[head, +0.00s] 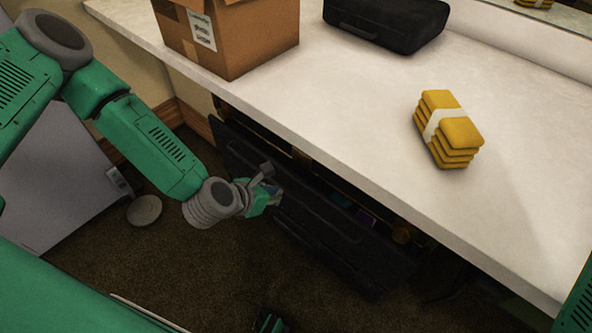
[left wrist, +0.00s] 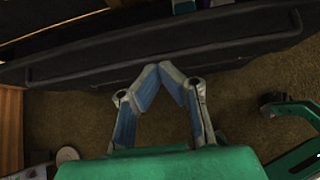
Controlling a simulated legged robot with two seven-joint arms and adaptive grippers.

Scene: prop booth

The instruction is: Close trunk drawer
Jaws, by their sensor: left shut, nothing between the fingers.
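The trunk drawer (head: 318,228) is a long black front below the white counter. It stands pulled out, with a dark gap behind its front where small coloured items show. The front also runs across the left wrist view (left wrist: 215,52). My left gripper (head: 270,186) is shut and empty, close to the outer face of the drawer front, left of its middle. In the left wrist view the fingertips of the left gripper (left wrist: 165,68) meet in front of the lower part of that face. Whether they touch it I cannot tell. My right gripper is not clearly visible.
The white counter (head: 360,120) overhangs the drawer. On it are a cardboard box (head: 245,40), a black case (head: 388,22) and a banded yellow stack (head: 447,130). A grey cabinet (head: 60,180) stands at the left. Brown carpet (head: 200,270) lies open before the drawer.

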